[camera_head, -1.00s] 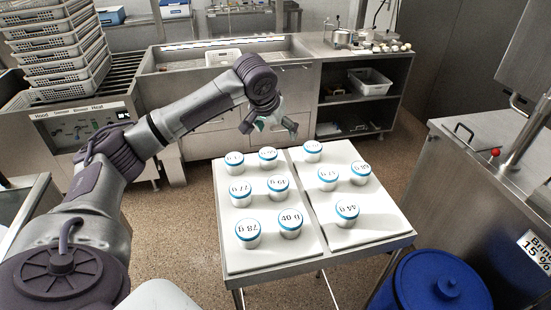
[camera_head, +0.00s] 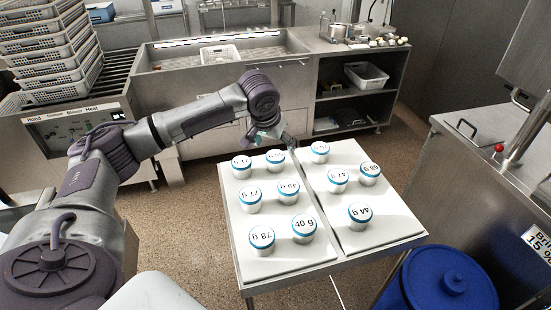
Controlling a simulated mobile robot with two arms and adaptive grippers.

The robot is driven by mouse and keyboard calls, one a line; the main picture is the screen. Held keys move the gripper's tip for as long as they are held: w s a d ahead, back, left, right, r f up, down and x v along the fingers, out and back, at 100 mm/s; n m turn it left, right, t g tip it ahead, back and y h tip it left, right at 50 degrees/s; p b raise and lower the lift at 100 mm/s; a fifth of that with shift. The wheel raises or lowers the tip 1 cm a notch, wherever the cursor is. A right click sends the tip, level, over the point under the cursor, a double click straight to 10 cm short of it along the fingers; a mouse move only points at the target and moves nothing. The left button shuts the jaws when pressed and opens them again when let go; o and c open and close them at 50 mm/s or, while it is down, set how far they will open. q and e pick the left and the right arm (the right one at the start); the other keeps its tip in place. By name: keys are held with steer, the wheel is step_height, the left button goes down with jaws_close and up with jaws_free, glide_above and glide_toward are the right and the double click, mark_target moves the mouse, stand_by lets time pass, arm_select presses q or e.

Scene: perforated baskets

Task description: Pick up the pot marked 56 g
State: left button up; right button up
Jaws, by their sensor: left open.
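Several white pots with blue-rimmed lids stand upright on two white boards on a table. Their labels appear upside down from here. The back-row pot in the middle (camera_head: 275,162) may be the one marked 56 g, but its label is too small to read surely. My left gripper (camera_head: 272,141) is open and empty, just behind and above that pot, its fingers pointing down. Nearer pots, such as the one marked 78 g (camera_head: 261,241) and the one marked 40 g (camera_head: 304,229), read more clearly. My right gripper is not in view.
Other pots (camera_head: 241,167) (camera_head: 319,153) flank the back-row middle pot. The right board (camera_head: 385,233) carries fewer pots and has bare room at its front. A blue lidded barrel (camera_head: 450,285) stands at the lower right. A steel counter (camera_head: 300,62) runs behind the table.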

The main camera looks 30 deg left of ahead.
mark_target(275, 156)
arm_select(q)
steer(key=shift+x, duration=1.2)
steer(key=x, duration=0.1)
steer(key=p+x, duration=0.1)
steer(key=x, duration=0.1)
steer(key=p+x, duration=0.1)
steer(key=shift+s+a+f, duration=0.1)
steer(key=shift+a+f, duration=0.25)
steer(key=shift+w+f+p, duration=0.25)
steer(key=shift+f+p, duration=0.05)
steer(key=shift+f, duration=0.25)
steer(key=shift+a, duration=0.1)
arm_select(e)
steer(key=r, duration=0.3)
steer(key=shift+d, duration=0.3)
arm_select(q)
steer(key=c, duration=1.3)
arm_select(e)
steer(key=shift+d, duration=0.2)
arm_select(q)
steer(key=shift+r, duration=0.1)
